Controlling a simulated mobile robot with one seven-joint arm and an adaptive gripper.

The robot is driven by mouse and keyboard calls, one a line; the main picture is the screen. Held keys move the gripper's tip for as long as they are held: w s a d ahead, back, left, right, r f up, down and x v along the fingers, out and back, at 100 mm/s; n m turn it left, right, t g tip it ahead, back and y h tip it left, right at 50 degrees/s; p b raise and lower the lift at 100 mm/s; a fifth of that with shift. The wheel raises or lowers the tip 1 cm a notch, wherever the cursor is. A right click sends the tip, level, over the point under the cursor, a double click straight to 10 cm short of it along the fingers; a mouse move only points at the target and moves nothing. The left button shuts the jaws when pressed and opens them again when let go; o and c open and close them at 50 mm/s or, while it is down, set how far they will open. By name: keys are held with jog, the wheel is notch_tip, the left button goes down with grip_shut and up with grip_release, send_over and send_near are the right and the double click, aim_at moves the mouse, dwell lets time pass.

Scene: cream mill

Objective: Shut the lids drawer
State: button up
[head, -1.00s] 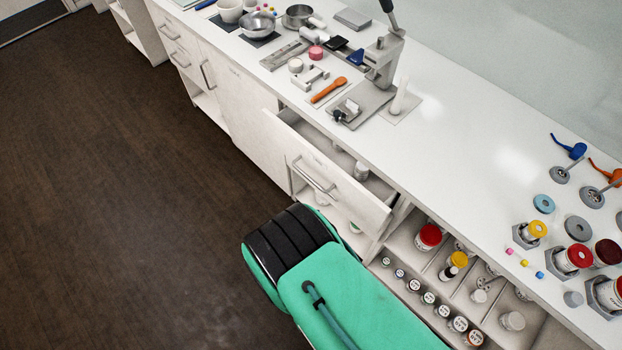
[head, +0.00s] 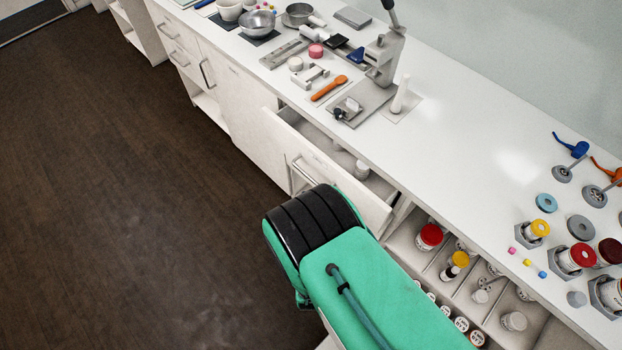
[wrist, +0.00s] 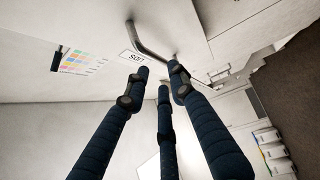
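The lids drawer (head: 340,188) stands pulled out from under the white counter, with a bar handle on its front. A white jar (head: 362,170) shows inside it. My green and black arm covers the front's lower right part and hides my gripper in the head view. In the wrist view, the drawer's handle (wrist: 150,42) and its upside-down label (wrist: 131,57) lie just beyond the fingertips. My gripper (wrist: 159,75) has its three dark fingers apart, with nothing held between them. I cannot tell whether a fingertip touches the drawer front.
The counter (head: 470,170) above carries a press (head: 384,60), an orange spoon (head: 330,88) and several jars and tools. Open shelf compartments with jars (head: 430,237) are right of the drawer. A colour chart (wrist: 76,61) shows in the wrist view. The dark floor (head: 120,200) at left is clear.

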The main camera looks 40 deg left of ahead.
aim_at(311, 178)
jog(key=b+x, duration=0.1)
jog(key=x, duration=0.7)
jog(key=shift+c, duration=0.5)
grip_shut()
